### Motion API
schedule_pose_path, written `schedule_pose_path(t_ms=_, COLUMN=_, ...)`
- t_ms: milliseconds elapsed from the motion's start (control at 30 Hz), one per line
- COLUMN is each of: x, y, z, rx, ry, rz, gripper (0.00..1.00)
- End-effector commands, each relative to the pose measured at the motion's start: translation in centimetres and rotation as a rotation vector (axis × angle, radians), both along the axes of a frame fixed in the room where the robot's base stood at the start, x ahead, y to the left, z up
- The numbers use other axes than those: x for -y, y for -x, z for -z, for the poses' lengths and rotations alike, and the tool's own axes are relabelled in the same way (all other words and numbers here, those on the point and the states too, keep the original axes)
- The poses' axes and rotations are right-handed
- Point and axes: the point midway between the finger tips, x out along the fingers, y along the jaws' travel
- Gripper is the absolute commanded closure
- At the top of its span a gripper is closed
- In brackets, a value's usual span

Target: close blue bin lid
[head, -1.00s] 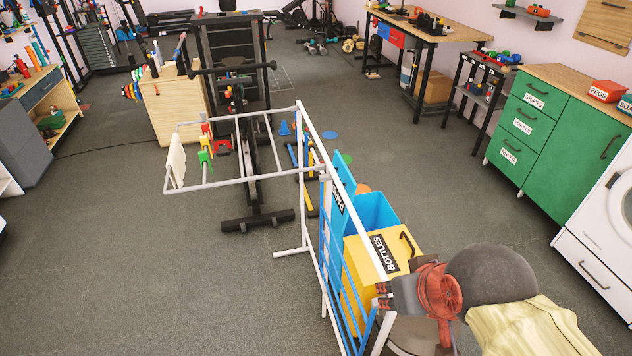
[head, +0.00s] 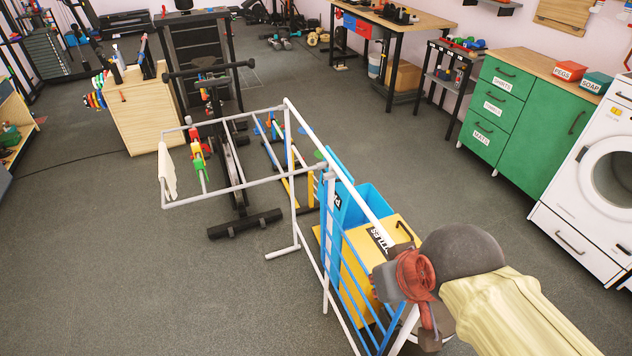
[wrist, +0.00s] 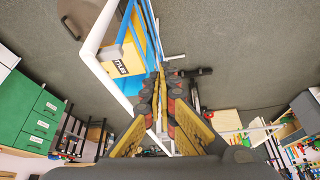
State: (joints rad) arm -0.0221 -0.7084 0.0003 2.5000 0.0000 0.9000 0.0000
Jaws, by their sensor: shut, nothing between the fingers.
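The blue bin (head: 372,199) stands open in the head view, behind the yellow bin. Its blue lid (head: 341,188) stands raised at the left, partly behind the bars of a white rack and carrying a partly hidden label. My gripper (head: 378,288) is low at the right, beside the yellow bin and the rack, on the near side of the blue bin and apart from its lid. Its fingertips are partly hidden there. In the wrist view my gripper (wrist: 163,76) is shut and empty, its fingers close to blue bars.
The white rack (head: 305,128) with blue side bars runs along the bins' left side, close to my arm. The yellow bin (head: 362,262) has its lid down. A green cabinet (head: 535,120) and white washer (head: 600,180) stand right. Floor (head: 130,270) is clear at left.

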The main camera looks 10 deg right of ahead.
Motion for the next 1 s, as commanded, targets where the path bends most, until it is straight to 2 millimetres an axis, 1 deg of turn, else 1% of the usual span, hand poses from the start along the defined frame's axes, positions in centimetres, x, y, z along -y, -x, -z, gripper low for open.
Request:
schedule_pose_path(t_ms=167, x=-0.3, y=-0.3, z=1.1, rx=-0.049, ry=0.001, rz=-0.012, gripper=1.0)
schedule_pose_path(t_ms=367, x=-0.8, y=-0.7, z=2.9, rx=-0.129, ry=0.005, rz=-0.03, gripper=1.0)
schedule_pose_path(t_ms=567, x=-1.7, y=-2.0, z=5.0, rx=-0.238, ry=0.01, rz=-0.056, gripper=1.0)
schedule_pose_path(t_ms=767, x=-3.4, y=-4.4, z=7.4, rx=-0.357, ry=0.003, rz=-0.08, gripper=1.0)
schedule_pose_path(t_ms=867, x=-4.4, y=-6.1, z=8.8, rx=-0.393, ry=-0.005, rz=-0.087, gripper=1.0)
schedule_pose_path(t_ms=1000, x=-6.0, y=-8.9, z=10.9, rx=-0.426, ry=-0.018, rz=-0.1, gripper=1.0)
